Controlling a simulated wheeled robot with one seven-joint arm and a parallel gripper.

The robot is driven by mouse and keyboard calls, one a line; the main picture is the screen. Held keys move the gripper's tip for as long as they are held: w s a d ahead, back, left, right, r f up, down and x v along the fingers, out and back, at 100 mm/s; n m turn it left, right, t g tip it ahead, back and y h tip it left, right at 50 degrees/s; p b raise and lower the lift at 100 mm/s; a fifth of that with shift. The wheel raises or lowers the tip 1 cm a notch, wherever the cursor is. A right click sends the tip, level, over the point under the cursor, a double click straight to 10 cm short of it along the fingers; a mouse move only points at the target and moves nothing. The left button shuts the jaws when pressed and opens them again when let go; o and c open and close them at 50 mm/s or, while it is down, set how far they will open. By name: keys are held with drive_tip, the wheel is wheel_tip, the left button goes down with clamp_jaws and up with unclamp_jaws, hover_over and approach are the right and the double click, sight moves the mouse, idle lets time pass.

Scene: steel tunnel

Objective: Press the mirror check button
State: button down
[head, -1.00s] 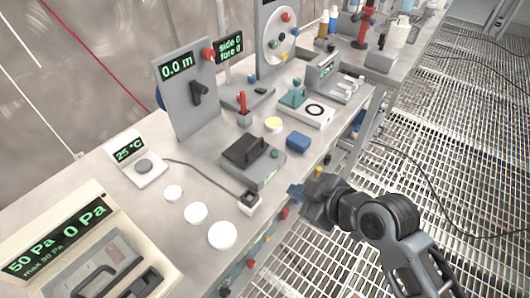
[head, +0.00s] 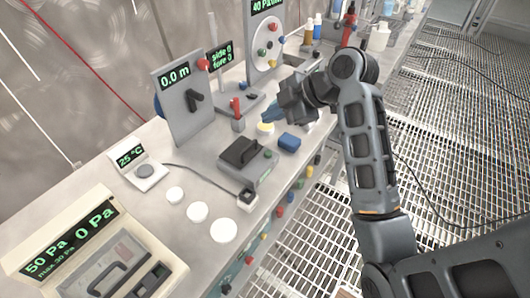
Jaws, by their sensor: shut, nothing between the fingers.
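My gripper (head: 271,113) is shut and empty, with its blue fingertips over the bench just above and behind the yellow disc (head: 265,128). No label reading mirror check can be made out, so I cannot tell which button it is. A green button (head: 268,153) sits on the grey box with a black block (head: 240,152), in front of my gripper. Coloured knobs, red, green and yellow, ring the round dial panel (head: 268,44) behind it. My gripper and arm hide the part of the bench to the right of the fingertips.
A blue block (head: 289,142) lies below my gripper. A red-handled post (head: 237,114) stands just left of the fingertips. The grey lever panel (head: 186,100) and the pressure box (head: 95,250) are further left. White discs (head: 197,211) lie on the front bench.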

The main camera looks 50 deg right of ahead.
drive_tip(key=shift+f, duration=0.1)
drive_tip(key=b, duration=0.6)
hover_over(268, 154)
drive_tip(key=f, duration=0.4)
drive_tip(key=s+f, duration=0.1)
drive_tip(key=f, duration=0.2)
drive_tip(key=shift+d, duration=0.25)
drive_tip(key=shift+w+f+b, duration=0.1)
drive_tip(key=shift+f+b, duration=0.55)
drive_tip(key=shift+f, duration=0.2)
drive_tip(key=shift+f, duration=0.1)
idle(0.6)
drive_tip(key=shift+f, duration=0.3)
drive_tip(key=shift+f+b, duration=0.4)
idle(0.7)
idle(0.3)
drive_tip(key=shift+r+p, duration=0.75)
drive_tip(key=shift+r, duration=0.1)
drive_tip(key=shift+r, duration=0.1)
